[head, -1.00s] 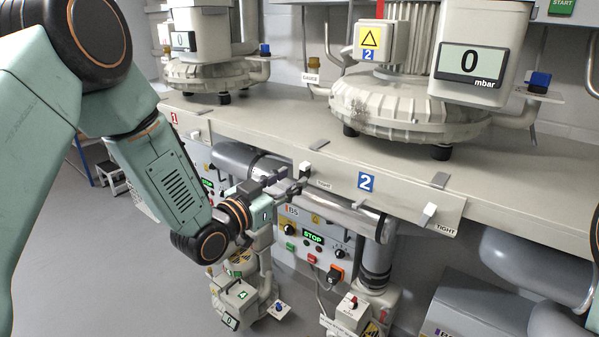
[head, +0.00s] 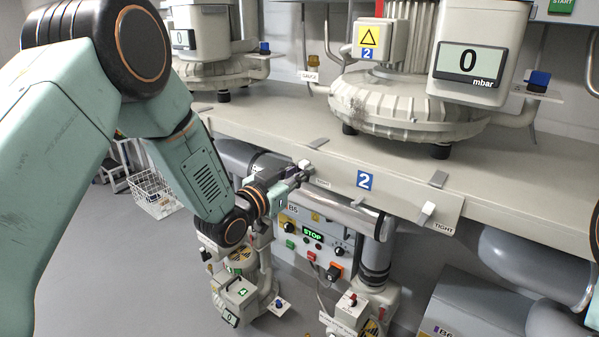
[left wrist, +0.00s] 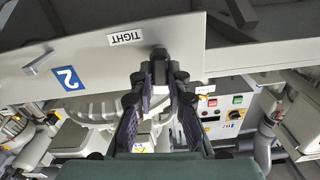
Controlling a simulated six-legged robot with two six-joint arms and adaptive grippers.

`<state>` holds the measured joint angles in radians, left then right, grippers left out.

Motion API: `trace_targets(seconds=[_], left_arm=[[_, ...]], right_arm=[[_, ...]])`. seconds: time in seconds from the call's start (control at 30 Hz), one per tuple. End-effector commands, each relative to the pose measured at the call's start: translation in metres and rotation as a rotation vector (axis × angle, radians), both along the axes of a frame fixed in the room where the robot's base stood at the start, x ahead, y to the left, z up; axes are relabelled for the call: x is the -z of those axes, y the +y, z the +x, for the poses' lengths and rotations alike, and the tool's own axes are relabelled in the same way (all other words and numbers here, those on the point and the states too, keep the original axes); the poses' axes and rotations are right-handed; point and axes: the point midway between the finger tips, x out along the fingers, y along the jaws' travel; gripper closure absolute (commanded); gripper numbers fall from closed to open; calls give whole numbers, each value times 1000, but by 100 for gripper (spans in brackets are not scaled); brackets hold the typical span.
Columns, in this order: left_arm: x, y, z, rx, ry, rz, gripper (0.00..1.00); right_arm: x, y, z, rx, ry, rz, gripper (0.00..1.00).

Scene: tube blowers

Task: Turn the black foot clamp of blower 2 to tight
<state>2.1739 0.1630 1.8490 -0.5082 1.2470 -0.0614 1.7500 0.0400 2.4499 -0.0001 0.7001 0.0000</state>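The bench of blower 2 has a front board with a blue "2" sign (head: 365,181). Near the board's left end is a clamp with a pale handle end (head: 305,165); the left wrist view shows its black pivot (left wrist: 160,52) beside a TIGHT label (left wrist: 126,37). My left gripper (head: 300,177) is at this clamp. In the left wrist view its two dark fingers (left wrist: 159,80) stand apart, one on each side of the pale handle end; I cannot tell if they touch it. A second, pale clamp (head: 426,213) is at the board's right, by another TIGHT label. My right gripper is not in view.
Blower 2 (head: 405,112) stands on the bench above, its display reading 0 mbar. Below are a pipe (head: 345,212) and a control panel (head: 312,250) showing STOP. Open floor is at the lower left.

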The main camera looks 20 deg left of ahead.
Motion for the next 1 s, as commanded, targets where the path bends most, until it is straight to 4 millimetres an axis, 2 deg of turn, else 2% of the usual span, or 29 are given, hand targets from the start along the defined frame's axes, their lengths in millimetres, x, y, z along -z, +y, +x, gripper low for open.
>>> trace_targets(seconds=[0.13,0.57,0.77,1.0], left_arm=[[0,-1,0,2,0,1,100],[0,-1,0,1,-8,22,100],[1,-2,-1,1,-41,110,100],[3,-4,-2,2,-109,300,100]], right_arm=[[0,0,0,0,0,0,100],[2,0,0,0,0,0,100],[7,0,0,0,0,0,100],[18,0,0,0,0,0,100]])
